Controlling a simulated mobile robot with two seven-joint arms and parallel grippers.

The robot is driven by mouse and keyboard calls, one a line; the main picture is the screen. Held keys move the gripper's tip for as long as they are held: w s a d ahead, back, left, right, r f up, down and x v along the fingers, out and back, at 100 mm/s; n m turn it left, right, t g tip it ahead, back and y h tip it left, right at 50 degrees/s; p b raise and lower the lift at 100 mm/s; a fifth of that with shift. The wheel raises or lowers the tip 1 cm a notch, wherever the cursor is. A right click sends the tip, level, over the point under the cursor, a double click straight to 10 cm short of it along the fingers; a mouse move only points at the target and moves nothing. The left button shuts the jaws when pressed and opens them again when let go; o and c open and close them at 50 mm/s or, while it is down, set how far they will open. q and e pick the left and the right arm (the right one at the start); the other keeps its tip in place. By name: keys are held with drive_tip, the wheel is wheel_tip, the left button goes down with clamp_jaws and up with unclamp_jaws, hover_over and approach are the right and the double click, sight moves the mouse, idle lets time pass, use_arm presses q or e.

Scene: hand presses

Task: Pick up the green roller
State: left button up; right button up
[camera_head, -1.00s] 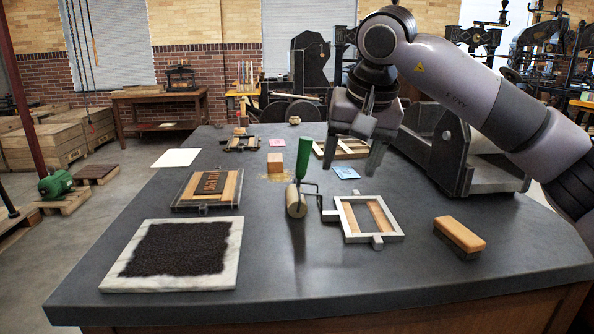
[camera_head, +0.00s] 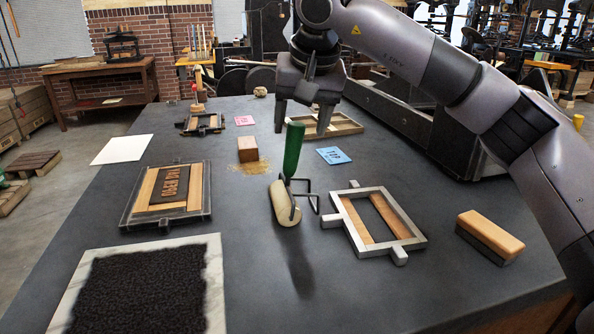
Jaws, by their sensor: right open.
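The green roller (camera_head: 293,150) is on the grey table in the middle of the head view. Its green handle points up, and its pale cylinder (camera_head: 283,203) is at the bottom with a dark wire frame beside it. My right gripper (camera_head: 301,122) is above and behind the handle in the picture, fingers pointing down. Its fingers are apart and nothing shows between them. The handle's top overlaps the area just below the left finger; I cannot tell whether they touch. My left gripper is not in view.
A metal frame with wooden bars (camera_head: 378,222) lies right of the roller. A brush-like block (camera_head: 489,237) is farther right. A type form (camera_head: 168,194) and an inked marble slab (camera_head: 150,290) lie left. A wooden cube (camera_head: 248,149) stands behind. The front middle of the table is clear.

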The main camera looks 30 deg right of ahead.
drive_tip(key=x, duration=0.4)
drive_tip(key=shift+w+a+f, duration=0.1)
drive_tip(key=shift+w+a, duration=0.1)
drive_tip(key=c, duration=1)
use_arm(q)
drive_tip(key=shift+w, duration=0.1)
